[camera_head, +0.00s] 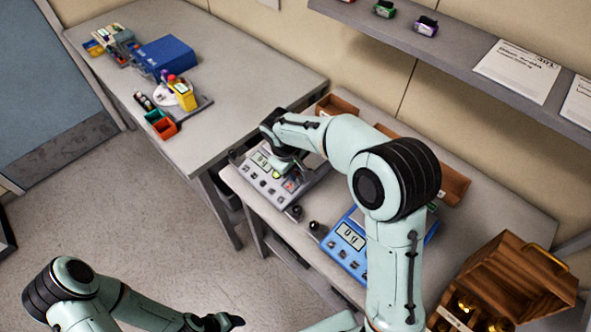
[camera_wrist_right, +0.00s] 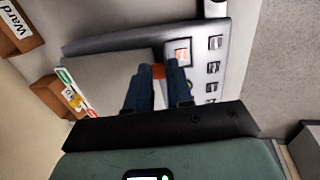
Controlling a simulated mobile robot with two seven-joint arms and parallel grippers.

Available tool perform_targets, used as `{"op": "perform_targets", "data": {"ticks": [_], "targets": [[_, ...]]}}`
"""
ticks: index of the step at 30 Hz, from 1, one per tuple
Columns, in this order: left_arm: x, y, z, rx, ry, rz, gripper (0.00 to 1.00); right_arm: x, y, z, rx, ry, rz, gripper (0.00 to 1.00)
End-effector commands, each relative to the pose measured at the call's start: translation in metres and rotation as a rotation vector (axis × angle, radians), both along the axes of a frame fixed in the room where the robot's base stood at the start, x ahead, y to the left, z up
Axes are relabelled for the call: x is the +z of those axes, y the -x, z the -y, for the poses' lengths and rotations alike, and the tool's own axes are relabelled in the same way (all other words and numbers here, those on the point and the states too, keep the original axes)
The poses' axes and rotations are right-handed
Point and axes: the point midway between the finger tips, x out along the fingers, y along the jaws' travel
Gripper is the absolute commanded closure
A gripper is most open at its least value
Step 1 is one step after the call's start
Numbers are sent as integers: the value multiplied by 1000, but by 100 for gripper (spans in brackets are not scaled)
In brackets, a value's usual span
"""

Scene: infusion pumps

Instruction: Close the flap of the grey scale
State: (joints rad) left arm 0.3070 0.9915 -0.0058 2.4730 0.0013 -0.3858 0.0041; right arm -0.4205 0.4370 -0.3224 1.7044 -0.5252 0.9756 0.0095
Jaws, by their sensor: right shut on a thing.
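The grey scale (camera_head: 262,181) stands on the near table, its display reading about "0 g". It also fills the middle of the right wrist view (camera_wrist_right: 205,45), with its buttons right of my fingers and a plain grey plate (camera_wrist_right: 112,80) left of them. My right gripper (camera_head: 285,168) is over the scale. In the wrist view its dark fingers (camera_wrist_right: 158,78) are shut on a small orange tab (camera_wrist_right: 159,71) between plate and panel. I cannot tell how far the flap is tilted. My left gripper (camera_head: 228,321) is low at the bottom edge, away from the scale; its jaws are unclear.
A blue scale (camera_head: 349,238) stands to the right, partly behind my right arm. Wooden boxes (camera_head: 338,103) line the back of the table, and a larger wooden box (camera_head: 505,275) is at the right. Dark round knobs (camera_head: 296,211) sit near the table's front edge.

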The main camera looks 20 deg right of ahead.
Motion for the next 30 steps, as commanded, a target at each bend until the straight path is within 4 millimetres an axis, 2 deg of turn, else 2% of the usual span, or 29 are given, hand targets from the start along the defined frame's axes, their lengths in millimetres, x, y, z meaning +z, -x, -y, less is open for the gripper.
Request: {"op": "perform_targets", "data": {"ticks": [1,6,15,21,30], "targets": [[-11,11,0,0,0,-13,35,-3,1,-3,6,30,21,100],[-33,29,0,0,0,-33,35,-5,4,-10,6,148,72,100],[-64,50,0,0,-1,-56,35,-7,8,-20,5,339,149,100],[-76,55,0,0,0,-63,35,-8,9,-24,3,419,181,100],[-80,58,0,0,0,-65,35,-7,10,-25,3,463,198,100]]}}
